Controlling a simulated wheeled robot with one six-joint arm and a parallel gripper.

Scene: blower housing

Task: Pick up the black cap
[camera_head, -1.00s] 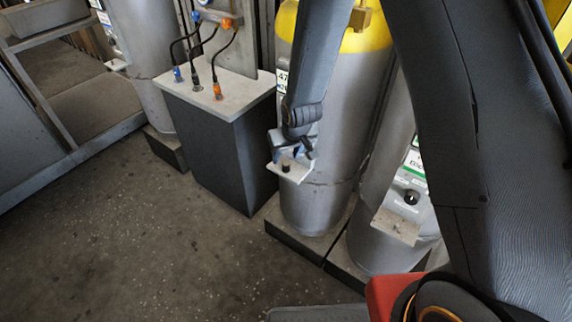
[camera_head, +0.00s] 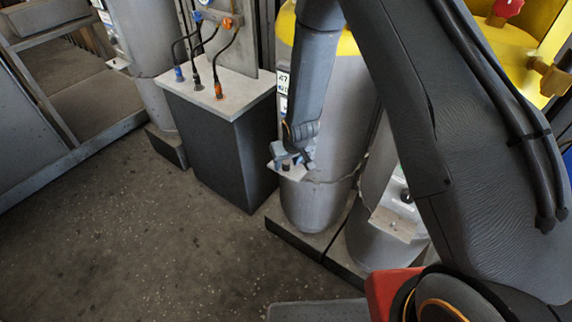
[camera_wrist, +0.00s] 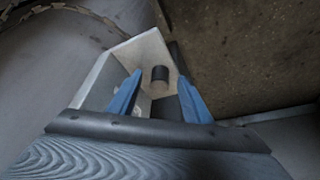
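The black cap (camera_wrist: 160,73) is a short dark cylinder standing on a small pale bracket (camera_wrist: 148,47) in the wrist view. My gripper (camera_wrist: 157,88) is open, its two blue fingers apart and pointing toward the bracket. The cap shows in the gap between the fingertips, a little beyond them; no contact is visible. In the head view my gripper (camera_head: 292,160) is right over the bracket (camera_head: 292,174) on the front of the middle cylinder, and largely hides the cap.
The bracket is fixed to a grey cylinder (camera_head: 318,200) with a yellow top. Another dark knob (camera_head: 406,195) sits above a second bracket (camera_head: 398,224) at the right. A dark box (camera_head: 228,140) with hoses stands at the left. Open floor (camera_head: 150,250) lies in front.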

